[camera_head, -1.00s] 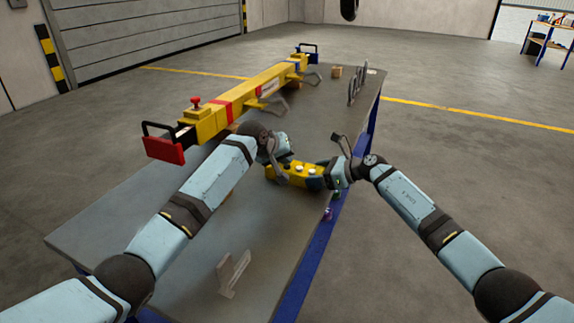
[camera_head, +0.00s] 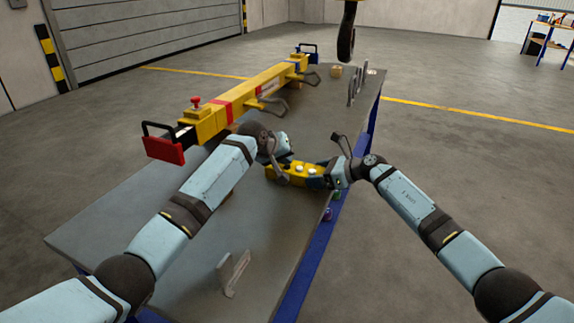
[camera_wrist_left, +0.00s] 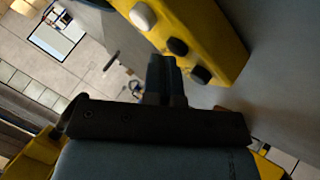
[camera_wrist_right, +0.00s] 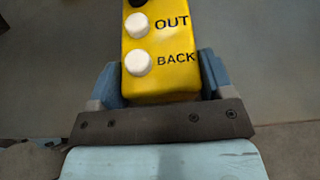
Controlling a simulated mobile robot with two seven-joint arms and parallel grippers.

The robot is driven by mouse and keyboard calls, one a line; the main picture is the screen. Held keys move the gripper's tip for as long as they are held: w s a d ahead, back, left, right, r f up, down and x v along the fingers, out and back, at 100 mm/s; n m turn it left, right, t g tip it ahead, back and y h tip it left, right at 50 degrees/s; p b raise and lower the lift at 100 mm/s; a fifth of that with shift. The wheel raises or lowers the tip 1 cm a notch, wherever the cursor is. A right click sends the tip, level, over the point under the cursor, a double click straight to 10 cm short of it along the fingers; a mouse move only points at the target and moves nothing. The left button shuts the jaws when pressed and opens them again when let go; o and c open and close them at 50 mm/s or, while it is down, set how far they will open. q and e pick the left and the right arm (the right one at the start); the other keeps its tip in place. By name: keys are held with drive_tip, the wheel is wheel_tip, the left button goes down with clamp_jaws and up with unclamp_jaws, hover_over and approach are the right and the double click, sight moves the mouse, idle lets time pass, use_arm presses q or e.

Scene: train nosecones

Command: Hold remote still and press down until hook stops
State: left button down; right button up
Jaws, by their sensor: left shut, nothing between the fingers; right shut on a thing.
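The yellow remote (camera_head: 287,179) is held above the grey table in the head view. My right gripper (camera_head: 328,175) is shut around its end; the right wrist view shows the remote (camera_wrist_right: 170,86) between the fingers, with white buttons marked OUT and BACK. My left gripper (camera_head: 280,166) is shut and empty at the remote's other end. In the left wrist view its closed fingertips (camera_wrist_left: 162,62) are close to the dark buttons (camera_wrist_left: 178,47); I cannot tell whether they touch one. The dark hook (camera_head: 346,45) hangs at the top of the head view, beyond the table.
A long yellow beam (camera_head: 240,103) with red and blue ends lies along the table (camera_head: 150,215). Small coloured items (camera_head: 328,214) sit by the right edge.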

use_arm(q)
drive_tip(key=shift+r, duration=0.85)
drive_tip(key=shift+r, duration=2.5)
use_arm(e)
drive_tip(key=o, duration=1.2)
